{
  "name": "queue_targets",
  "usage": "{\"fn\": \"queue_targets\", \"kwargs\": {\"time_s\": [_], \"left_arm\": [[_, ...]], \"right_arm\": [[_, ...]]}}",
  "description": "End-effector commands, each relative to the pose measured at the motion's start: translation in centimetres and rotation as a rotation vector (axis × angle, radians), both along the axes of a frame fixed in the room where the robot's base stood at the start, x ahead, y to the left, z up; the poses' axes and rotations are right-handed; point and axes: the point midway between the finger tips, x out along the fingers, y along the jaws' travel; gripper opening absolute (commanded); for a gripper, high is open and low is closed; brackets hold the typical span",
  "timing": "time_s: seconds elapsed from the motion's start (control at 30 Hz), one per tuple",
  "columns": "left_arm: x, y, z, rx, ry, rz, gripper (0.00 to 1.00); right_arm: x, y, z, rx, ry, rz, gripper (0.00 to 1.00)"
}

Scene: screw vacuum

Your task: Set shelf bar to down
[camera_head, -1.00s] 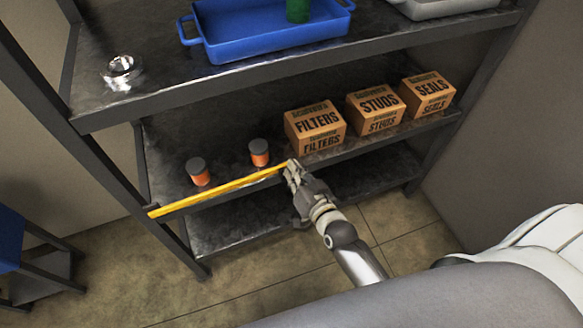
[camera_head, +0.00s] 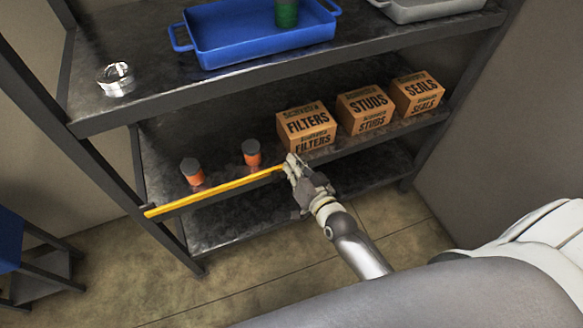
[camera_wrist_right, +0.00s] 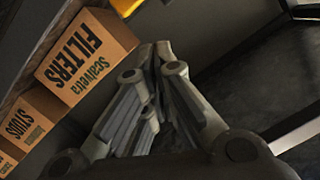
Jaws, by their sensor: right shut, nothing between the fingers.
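The yellow shelf bar (camera_head: 215,192) runs along the front edge of the middle shelf, from the left post to near the middle. It slopes gently, its right end higher in the picture. My right gripper (camera_head: 290,165) is at the bar's right end, in front of the shelf; the head view does not settle whether it touches. In the right wrist view its fingers (camera_wrist_right: 162,50) are closed together with nothing between them, and a piece of yellow (camera_wrist_right: 125,5) shows at the top edge. My left gripper is not in view.
Two orange jars with dark lids (camera_head: 192,172) stand behind the bar. Boxes marked FILTERS (camera_head: 307,127), STUDS (camera_head: 365,111) and SEALS (camera_head: 418,93) stand to the right. A blue tray (camera_head: 250,45) and a shiny ring (camera_head: 116,79) are on the shelf above.

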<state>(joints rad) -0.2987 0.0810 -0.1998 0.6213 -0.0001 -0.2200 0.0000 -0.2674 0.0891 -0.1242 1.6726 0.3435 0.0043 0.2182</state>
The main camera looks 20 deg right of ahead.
Motion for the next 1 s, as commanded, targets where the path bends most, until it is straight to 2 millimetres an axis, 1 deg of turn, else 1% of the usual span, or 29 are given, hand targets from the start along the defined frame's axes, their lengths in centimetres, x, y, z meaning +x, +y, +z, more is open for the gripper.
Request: {"fn": "queue_targets", "kwargs": {"time_s": [0.03,0.1,0.3,0.4,0.5,0.6,0.8,0.87,0.93,0.97,1.0], "left_arm": [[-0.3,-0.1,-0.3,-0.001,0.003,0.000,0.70],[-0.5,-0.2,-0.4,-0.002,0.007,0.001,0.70],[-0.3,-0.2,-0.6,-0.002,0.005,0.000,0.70],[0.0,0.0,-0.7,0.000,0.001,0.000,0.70],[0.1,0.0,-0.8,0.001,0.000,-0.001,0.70],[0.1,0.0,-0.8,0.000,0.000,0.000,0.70],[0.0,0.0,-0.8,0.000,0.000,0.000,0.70],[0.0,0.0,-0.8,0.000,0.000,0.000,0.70],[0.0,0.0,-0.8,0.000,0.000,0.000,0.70],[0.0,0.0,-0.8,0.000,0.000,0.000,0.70],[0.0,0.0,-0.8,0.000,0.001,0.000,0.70]], "right_arm": [[-1.7,-0.1,-0.4,0.000,0.008,0.001,0.00],[-3.2,-0.3,0.0,0.000,0.005,0.001,0.00],[-6.8,-0.9,0.8,0.001,0.002,0.000,0.00],[-8.2,-1.1,1.1,0.000,0.001,0.000,0.00],[-9.0,-1.2,1.4,0.000,0.000,-0.001,0.00],[-9.5,-1.2,1.5,0.000,-0.002,-0.001,0.00],[-9.6,-1.3,1.6,0.000,-0.002,-0.001,0.00],[-9.7,-1.3,1.1,-0.004,0.007,0.000,0.00],[-9.8,-1.2,-0.5,-0.020,0.037,0.004,0.00],[-10.0,-1.2,-1.6,-0.031,0.059,0.007,0.00],[-10.3,-1.2,-3.5,-0.052,0.096,0.013,0.00]]}}
